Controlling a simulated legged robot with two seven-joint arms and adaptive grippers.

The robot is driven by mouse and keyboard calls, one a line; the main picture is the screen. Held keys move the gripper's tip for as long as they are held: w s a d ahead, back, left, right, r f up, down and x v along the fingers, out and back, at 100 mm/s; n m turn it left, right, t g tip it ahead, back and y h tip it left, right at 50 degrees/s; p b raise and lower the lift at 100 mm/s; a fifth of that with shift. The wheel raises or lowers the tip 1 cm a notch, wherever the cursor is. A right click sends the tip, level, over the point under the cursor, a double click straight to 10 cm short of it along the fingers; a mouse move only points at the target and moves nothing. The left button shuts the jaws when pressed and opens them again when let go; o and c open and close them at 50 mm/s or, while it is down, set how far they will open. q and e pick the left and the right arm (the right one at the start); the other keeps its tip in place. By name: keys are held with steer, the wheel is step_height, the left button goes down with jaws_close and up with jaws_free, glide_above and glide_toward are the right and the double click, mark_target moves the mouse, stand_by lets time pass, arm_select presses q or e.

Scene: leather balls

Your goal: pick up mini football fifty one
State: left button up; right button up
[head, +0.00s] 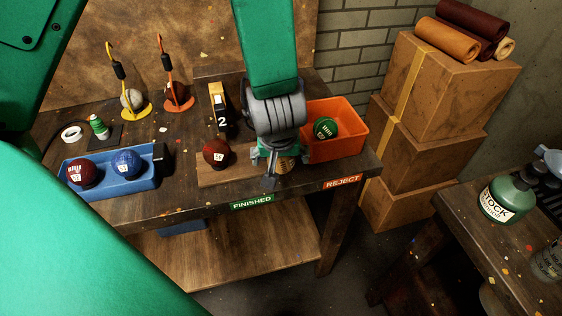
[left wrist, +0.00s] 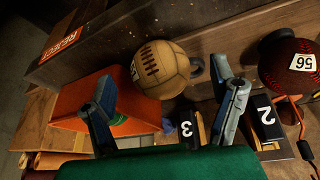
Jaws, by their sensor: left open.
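A tan ball with dark laces (left wrist: 162,66) shows in the left wrist view between the fingers of my left gripper (left wrist: 165,78). Its white label is mostly turned away, so I cannot read the whole number. In the head view the tan ball (head: 287,164) is largely hidden behind my left gripper (head: 270,172), at the table's front part above the FINISHED sign. The fingers are open on either side of the ball, and I cannot tell whether they touch it. My right gripper is not in view.
A dark red ball (head: 216,153) labelled 56 sits left of the gripper. An orange bin (head: 345,146) with a green ball (head: 325,128) stands right. A blue tray (head: 107,187) holds a red and a blue ball. A number 2 marker (head: 218,107) stands behind.

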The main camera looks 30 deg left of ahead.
mark_target(281, 162)
arm_select(q)
steer(key=x, duration=0.3)
steer(key=shift+w+d+f+b, duration=0.15)
steer(key=shift+w+b, duration=0.05)
steer(key=shift+b, duration=0.15)
steer(key=shift+s, duration=0.15)
steer(key=c, duration=1.4)
